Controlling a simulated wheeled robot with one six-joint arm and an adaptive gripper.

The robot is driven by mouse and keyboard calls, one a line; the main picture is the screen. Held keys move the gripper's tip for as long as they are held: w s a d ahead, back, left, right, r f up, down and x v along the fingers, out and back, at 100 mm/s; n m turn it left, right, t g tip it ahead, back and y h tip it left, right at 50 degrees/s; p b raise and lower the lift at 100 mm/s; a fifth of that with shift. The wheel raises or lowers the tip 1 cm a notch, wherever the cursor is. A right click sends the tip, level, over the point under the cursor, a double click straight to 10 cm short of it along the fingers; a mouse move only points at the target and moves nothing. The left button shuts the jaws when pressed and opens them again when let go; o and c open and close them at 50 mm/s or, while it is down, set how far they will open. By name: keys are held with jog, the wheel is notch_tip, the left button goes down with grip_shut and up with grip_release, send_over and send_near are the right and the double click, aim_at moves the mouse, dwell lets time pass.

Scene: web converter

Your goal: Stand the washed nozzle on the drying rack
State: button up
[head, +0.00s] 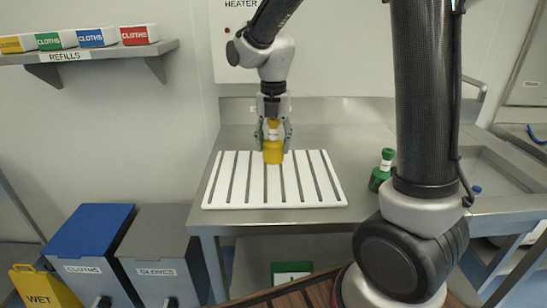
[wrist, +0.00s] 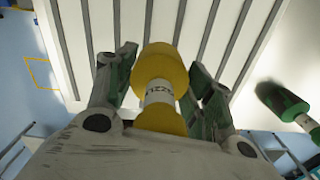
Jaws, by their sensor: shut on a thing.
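A yellow nozzle (head: 273,151) with a white lettered band is held upright in my gripper (head: 273,134). Its wide yellow end points down at the slatted white drying rack (head: 325,196). In the wrist view the nozzle (wrist: 159,92) sits between the two fingers of my gripper (wrist: 160,85), which are shut on its middle. The rack (wrist: 105,25) lies beyond it with dark slots between its slats. The nozzle's lower end is over or on the rack's middle; I cannot tell whether it touches.
A green bottle-shaped nozzle (head: 381,172) stands on the steel bench (head: 352,150) right of the rack. A sink (head: 495,170) is farther right. A wall shelf (head: 100,51) holds cloth boxes at upper left. Lidded bins (head: 90,232) and a yellow wet sign (head: 42,288) stand at lower left.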

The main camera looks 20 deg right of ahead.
aim_at(273, 154)
jog(key=shift+f, duration=2.1)
jog(key=shift+f, duration=0.1)
jog(key=o, duration=1.1)
